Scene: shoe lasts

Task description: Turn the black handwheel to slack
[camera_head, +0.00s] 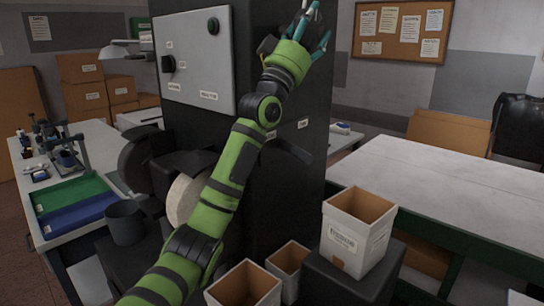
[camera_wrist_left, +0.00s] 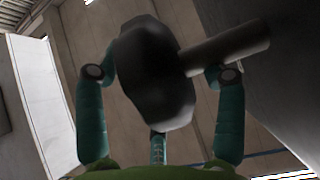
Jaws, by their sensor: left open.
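The black handwheel (camera_wrist_left: 160,75) shows large and blurred in the left wrist view, between the teal fingers of my left gripper, with a grey shaft (camera_wrist_left: 228,48) running from it to the right. One finger stands at its left edge and another by the shaft; I cannot tell whether they touch. In the head view my left gripper (camera_head: 312,25) is open, raised at the top in front of the tall dark machine (camera_head: 287,190). I cannot pick out the handwheel in the head view, at or behind the fingers. My right gripper is not in view.
Open cardboard bins (camera_head: 357,232) stand low in front. A pale bench (camera_head: 455,185) is at right; a table with green and blue trays (camera_head: 75,213) is at left.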

